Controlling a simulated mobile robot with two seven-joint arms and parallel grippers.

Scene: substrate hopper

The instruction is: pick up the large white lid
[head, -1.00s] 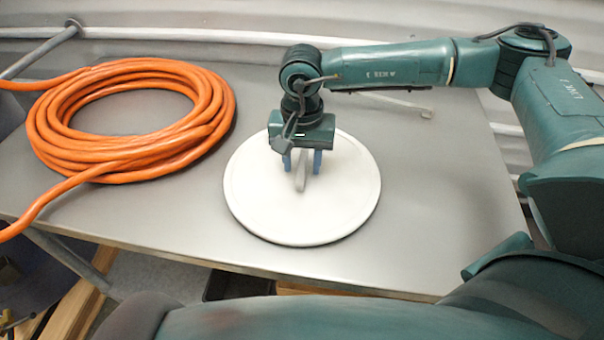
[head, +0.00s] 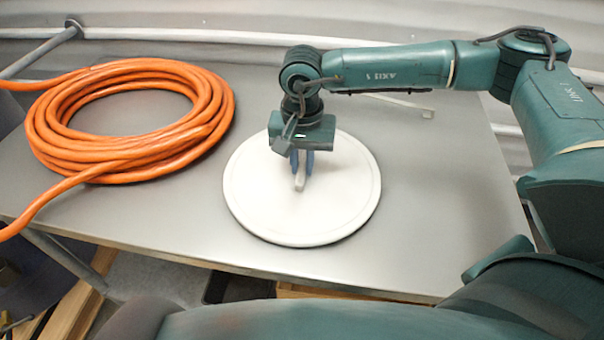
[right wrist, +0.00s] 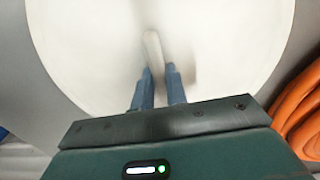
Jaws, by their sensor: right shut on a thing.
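The large white lid (head: 340,205) is a round disc lying flat on the metal table, with a raised bar handle (head: 299,182) at its middle. My right gripper (head: 301,168) points down over the lid's centre, its blue fingers shut on the handle. In the right wrist view the lid (right wrist: 90,50) fills most of the picture, and the handle (right wrist: 153,48) runs down between the fingertips (right wrist: 160,75). My left gripper is not in view.
A coil of thick orange hose (head: 55,135) lies on the table to the left of the lid, with a gap between them. The grey metal table (head: 430,230) is clear to the right. Its front edge is close below the lid. A thin rod (head: 405,103) lies behind it.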

